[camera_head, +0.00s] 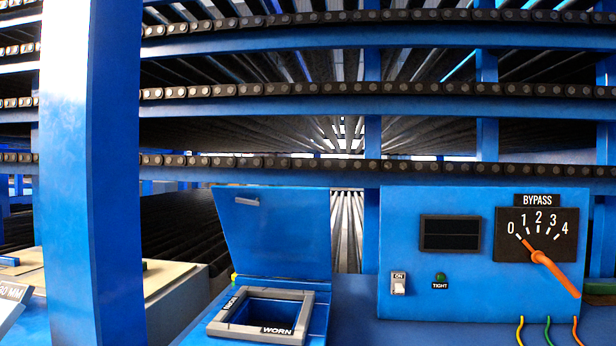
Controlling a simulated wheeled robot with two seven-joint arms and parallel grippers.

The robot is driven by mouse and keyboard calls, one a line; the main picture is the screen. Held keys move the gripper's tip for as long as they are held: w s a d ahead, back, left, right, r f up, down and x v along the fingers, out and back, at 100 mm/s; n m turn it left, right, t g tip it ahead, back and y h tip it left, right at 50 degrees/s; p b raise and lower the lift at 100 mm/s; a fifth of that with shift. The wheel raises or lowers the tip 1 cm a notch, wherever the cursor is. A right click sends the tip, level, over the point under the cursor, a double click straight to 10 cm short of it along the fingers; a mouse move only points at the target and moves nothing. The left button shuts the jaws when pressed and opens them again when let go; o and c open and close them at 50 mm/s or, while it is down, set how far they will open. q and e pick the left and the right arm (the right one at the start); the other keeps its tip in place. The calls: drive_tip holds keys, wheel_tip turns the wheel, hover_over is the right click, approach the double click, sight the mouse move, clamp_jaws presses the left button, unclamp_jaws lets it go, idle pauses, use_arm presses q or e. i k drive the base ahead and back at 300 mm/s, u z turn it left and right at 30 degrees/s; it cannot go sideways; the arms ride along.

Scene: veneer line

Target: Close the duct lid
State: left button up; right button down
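The blue duct lid (274,232) stands raised and nearly upright behind the duct opening. It has a small grey handle (247,201) near its top left. The duct's grey square rim (308,312) surrounds a dark opening, with a "WORN" label (276,330) on its front side and another label on its left side. The lid is open and apart from the front of the rim. Neither of my grippers is in view.
Right of the duct stands a blue control panel (400,240) with a switch (398,284), a "TIGHT" lamp (440,276) and a bypass dial with an orange pointer (548,264). A thick blue post (92,170) rises at the left. Chain-driven blue racks fill the background.

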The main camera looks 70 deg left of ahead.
sight(287, 236)
drive_tip(key=i, duration=1.5)
drive_tip(key=u, duration=4.25)
